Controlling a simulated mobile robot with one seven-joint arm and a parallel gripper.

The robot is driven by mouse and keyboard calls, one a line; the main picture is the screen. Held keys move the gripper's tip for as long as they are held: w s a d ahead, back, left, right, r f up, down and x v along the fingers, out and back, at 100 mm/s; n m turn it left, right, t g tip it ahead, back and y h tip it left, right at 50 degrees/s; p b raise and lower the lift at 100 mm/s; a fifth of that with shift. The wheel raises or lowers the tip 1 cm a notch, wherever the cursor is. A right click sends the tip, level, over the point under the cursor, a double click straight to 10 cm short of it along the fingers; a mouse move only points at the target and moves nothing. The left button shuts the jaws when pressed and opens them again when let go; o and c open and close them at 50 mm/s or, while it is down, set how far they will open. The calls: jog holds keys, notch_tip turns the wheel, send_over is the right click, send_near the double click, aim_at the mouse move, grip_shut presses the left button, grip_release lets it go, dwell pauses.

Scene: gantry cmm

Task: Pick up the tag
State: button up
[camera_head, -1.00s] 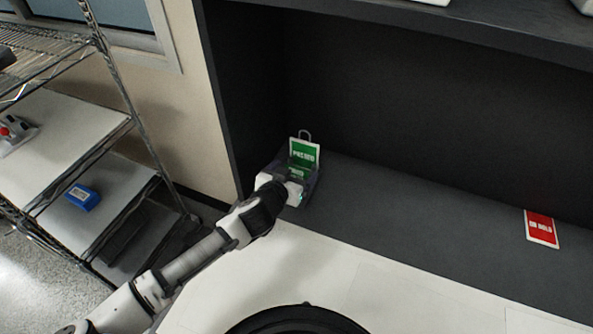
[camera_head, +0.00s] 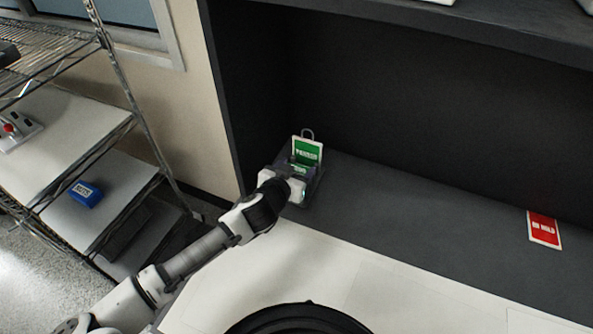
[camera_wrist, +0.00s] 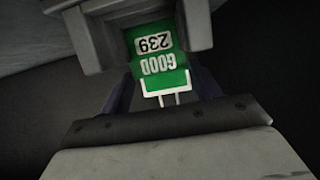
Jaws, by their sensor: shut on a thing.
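The green tag (camera_wrist: 158,58) has a white border and a wire loop. In the wrist view it reads "GOOD" and "239", upside down, between the fingers of my gripper (camera_wrist: 152,40). My gripper is shut on it. In the head view my gripper (camera_head: 297,180) is at the back left of the counter. The green tag (camera_head: 307,151) shows upright behind it, loop at the top. A lower green patch shows nearer the fingers; I cannot tell if it is the same tag. My gripper partly hides this area.
A red card (camera_head: 543,229) lies on the dark grey strip at the right. The black side wall (camera_head: 235,100) is close to my gripper's left. A wire rack (camera_head: 125,100) with a blue box (camera_head: 85,194) stands at the left. The middle of the dark strip is clear.

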notch_tip(320, 180, up, 20)
jog(key=b, duration=0.1)
jog(key=shift+f+b, duration=0.15)
jog(key=shift+b, duration=0.2)
jog(key=shift+f, duration=0.1)
dwell(0.6)
